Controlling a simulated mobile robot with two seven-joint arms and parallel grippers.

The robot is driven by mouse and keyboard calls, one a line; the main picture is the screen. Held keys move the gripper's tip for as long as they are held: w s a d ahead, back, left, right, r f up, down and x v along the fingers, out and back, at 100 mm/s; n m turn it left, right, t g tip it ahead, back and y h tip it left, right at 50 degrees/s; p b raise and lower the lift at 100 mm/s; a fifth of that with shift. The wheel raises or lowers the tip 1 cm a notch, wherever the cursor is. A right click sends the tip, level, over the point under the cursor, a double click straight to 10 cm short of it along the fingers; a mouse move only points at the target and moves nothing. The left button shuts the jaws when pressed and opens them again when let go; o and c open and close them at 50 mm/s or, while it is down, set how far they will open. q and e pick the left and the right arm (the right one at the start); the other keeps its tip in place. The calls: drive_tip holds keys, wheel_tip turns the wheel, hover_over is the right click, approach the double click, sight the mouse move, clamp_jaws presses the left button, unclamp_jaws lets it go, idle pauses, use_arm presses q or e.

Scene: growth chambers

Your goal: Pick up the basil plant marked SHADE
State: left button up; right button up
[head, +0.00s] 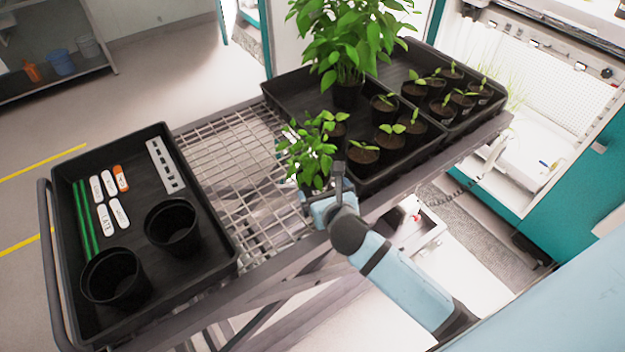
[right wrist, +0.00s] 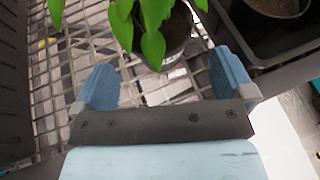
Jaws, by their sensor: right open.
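A small leafy plant (head: 308,155) in a dark pot stands near the right end of the wire rack, beside the black seedling tray. It also shows at the top of the right wrist view (right wrist: 153,45). No SHADE mark is readable on it, so I cannot confirm that it is the marked basil. My right gripper (head: 322,188) is just on the near side of this plant. In the right wrist view its two blue fingers (right wrist: 165,80) are apart, with bare rack between them and the pot just beyond. The gripper hides part of the pot in the head view. My left gripper is not in view.
A taller bushy plant (head: 345,45) and several potted seedlings stand in black trays (head: 378,180) close to the right. A black tray (head: 215,250) with two empty pots, labels and green stakes is at left. The wire rack (head: 225,160) between is clear.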

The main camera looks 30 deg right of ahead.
sight(315, 180)
drive_tip(key=p+x, duration=0.1)
drive_tip(key=x, duration=0.6)
drive_tip(key=shift+w+a+f, duration=0.15)
drive_tip(key=shift+f, duration=0.1)
drive_tip(key=c, duration=0.8)
drive_tip(key=shift+r, duration=0.1)
